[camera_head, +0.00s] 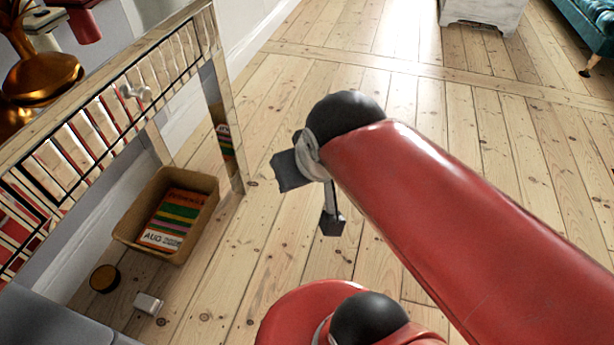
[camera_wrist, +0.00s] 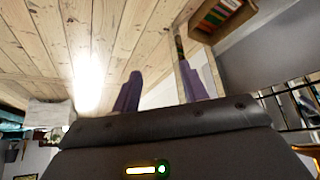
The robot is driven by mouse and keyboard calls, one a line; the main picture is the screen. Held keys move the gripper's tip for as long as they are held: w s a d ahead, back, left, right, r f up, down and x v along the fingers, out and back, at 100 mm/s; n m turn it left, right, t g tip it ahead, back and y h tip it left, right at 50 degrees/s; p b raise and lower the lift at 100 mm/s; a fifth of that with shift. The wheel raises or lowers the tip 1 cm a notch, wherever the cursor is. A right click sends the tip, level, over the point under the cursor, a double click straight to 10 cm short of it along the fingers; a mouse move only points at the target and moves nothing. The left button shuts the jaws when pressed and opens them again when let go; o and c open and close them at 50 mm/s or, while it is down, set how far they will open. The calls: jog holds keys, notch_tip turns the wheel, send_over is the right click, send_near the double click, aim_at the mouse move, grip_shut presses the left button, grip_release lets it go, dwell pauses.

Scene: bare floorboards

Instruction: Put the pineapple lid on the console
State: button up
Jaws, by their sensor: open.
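The console (camera_head: 214,85) stands along the left of the head view, with a mirrored front and a pale knob. A shiny gold ornament (camera_head: 43,78) sits at the far left, partly cut off by the frame; I cannot tell if it belongs to the pineapple. No pineapple lid can be clearly made out. A small round brown thing with a gold-coloured rim (camera_head: 104,278) lies on the floor; I cannot tell what it is. My gripper (camera_head: 311,196) is open and empty, above the floor right of the console. Its two fingers also show apart in the wrist view (camera_wrist: 160,90).
A brown box (camera_head: 207,190) with colourful magazines (camera_head: 172,218) is on the floor under the console. A small white block (camera_head: 148,303) lies in front of it. A white cabinet (camera_head: 482,12) and a teal sofa (camera_head: 590,25) stand far back. The floor between is clear.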

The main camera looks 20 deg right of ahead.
aim_at(24, 40)
jog(key=w+a+r+n+t+y, duration=0.1)
jog(key=w+a+r+t, duration=0.4)
jog(key=w, duration=0.5)
jog(key=w+a+r+n+t+y, duration=0.15)
jog(key=w+a+r, duration=0.25)
jog(key=w+r, duration=0.45)
jog(key=w+a+r+n+y, duration=0.1)
jog(key=a+r+n+y, duration=0.1)
jog(key=a, duration=0.5)
jog(key=w+a+r+n+y, duration=0.1)
jog(key=a+r+n+y, duration=0.1)
jog(key=a+y, duration=0.3)
jog(key=w+a+r+n+g+y, duration=0.1)
jog(key=a+r+n+y, duration=0.1)
jog(key=a, duration=0.7)
jog(key=shift+w+n+y, duration=0.25)
jog(key=shift+n+y, duration=0.5)
jog(key=shift+y, duration=0.5)
jog(key=x, duration=0.7)
jog(key=shift+w+f+b, duration=0.3)
jog(key=shift+b, duration=0.05)
jog(key=shift+d, duration=0.1)
grip_shut()
